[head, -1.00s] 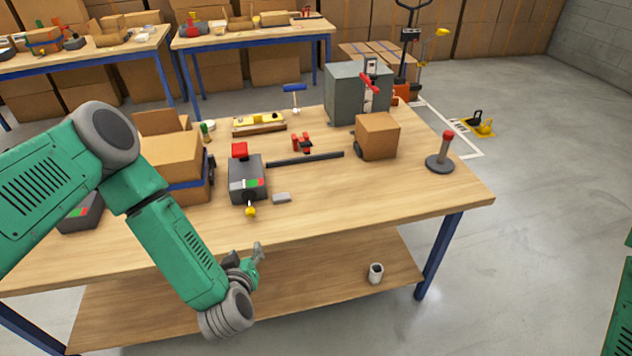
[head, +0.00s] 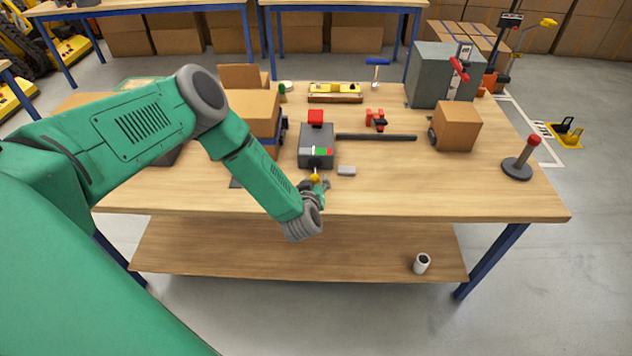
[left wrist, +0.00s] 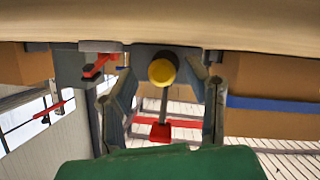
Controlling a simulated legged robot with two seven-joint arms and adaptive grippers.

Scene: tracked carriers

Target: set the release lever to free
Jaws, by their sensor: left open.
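A dark grey box (head: 317,155) with a red block on top stands near the front of the table. A small green and red marking shows on its front face. A short lever with a yellow knob (head: 315,178) sticks out toward me. My left gripper (head: 321,186) is at the knob, over the table's front edge. In the left wrist view the yellow knob (left wrist: 163,70) lies between the two spread fingers (left wrist: 166,105), with gaps on both sides. Which marking the lever points to is unclear.
A small grey block (head: 346,170) lies just right of the lever box. Cartons (head: 252,110) stand to its left, and a dark bar (head: 376,137) lies behind right. A red-topped post (head: 522,160) stands at far right. The table's front right is clear.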

